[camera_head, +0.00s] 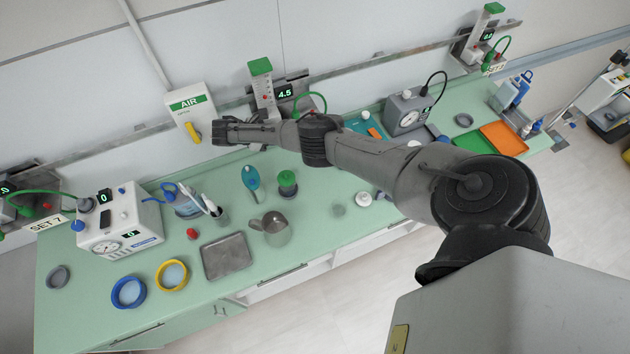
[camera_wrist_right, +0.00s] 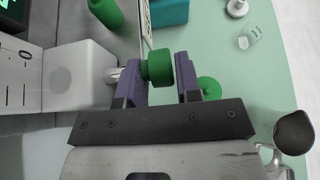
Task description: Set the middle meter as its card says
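The middle meter (camera_head: 263,90) stands on the wall rail with a green top, and its display (camera_head: 285,92) reads 4.5. Its card is not readable; my right arm covers the area below the meter. In the wrist view the pale meter body (camera_wrist_right: 80,75) is at left, with a metal stem leading to a green knob (camera_wrist_right: 159,68). My right gripper (camera_wrist_right: 163,78) has its two purple fingers on either side of this knob. A very thin gap seems to show at the right finger; firm contact cannot be told. In the head view these fingers are hidden. My left gripper is not in view.
The left meter's card (camera_head: 48,224) reads SET 7. An AIR panel (camera_head: 190,111) with a yellow lever is close to my right wrist. A metal jug (camera_head: 273,228), a tray (camera_head: 227,256) and a green-topped jar (camera_head: 287,182) stand on the counter below.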

